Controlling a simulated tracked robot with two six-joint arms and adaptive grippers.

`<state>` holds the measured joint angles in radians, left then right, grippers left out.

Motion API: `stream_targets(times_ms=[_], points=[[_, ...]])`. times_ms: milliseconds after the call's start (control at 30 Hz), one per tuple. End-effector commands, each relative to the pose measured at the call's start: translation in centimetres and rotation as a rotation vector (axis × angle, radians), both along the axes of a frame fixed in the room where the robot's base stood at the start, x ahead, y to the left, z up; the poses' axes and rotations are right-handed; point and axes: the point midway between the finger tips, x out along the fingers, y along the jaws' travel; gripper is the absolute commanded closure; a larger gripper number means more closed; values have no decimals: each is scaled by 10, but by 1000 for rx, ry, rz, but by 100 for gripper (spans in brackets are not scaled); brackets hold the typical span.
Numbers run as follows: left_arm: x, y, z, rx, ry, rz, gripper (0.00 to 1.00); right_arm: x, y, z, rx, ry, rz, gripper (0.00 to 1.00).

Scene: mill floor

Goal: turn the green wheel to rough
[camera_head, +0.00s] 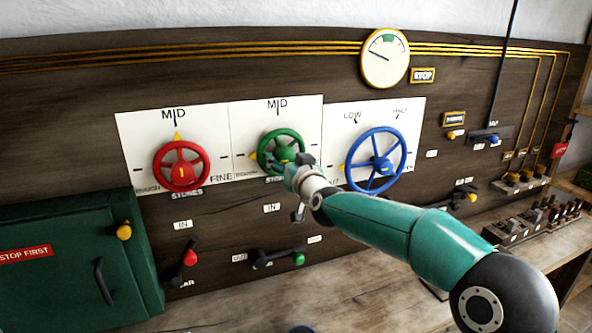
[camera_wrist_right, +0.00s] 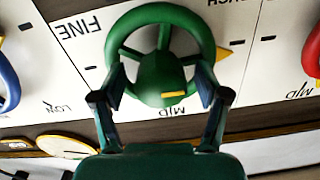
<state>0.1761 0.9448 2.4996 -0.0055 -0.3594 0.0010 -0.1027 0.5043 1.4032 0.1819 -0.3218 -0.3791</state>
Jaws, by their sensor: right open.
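The green wheel (camera_head: 270,140) is mounted on a white dial panel, with MID above it. In the right wrist view the green wheel (camera_wrist_right: 150,15) appears upside down, with its hub and a yellow mark. Its yellow pointer (camera_wrist_right: 222,53) sticks out toward the tick on the side away from FINE. In the head view this pointer (camera_head: 253,155) is on the wheel's left. My right gripper (camera_head: 296,166) is at the wheel's lower right and partly hides it. In the wrist view my right gripper (camera_wrist_right: 160,82) is open, one finger each side of the hub; contact is unclear. My left gripper is out of view.
A red wheel (camera_head: 180,172) is left of the green one, and a larger blue wheel (camera_head: 382,180) is right. Levers with red (camera_head: 190,257) and green (camera_head: 298,259) knobs stick out below. A green cabinet (camera_head: 60,235) stands at left. A gauge (camera_head: 385,60) hangs above.

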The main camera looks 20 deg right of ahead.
Motion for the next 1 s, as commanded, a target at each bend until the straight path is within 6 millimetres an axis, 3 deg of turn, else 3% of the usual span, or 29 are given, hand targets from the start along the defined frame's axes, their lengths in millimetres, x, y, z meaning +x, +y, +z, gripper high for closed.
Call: stream_targets(times_ms=[167, 633, 800, 1000], points=[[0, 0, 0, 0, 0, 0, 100, -18, -1, 2, 0, -1, 0, 26], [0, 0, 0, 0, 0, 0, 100, -98, -5, 0, 0, 1, 1, 26], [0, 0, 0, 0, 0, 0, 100, -113, -5, -2, -1, 3, 1, 26], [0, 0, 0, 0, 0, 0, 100, -116, -5, -2, -1, 3, 1, 26]])
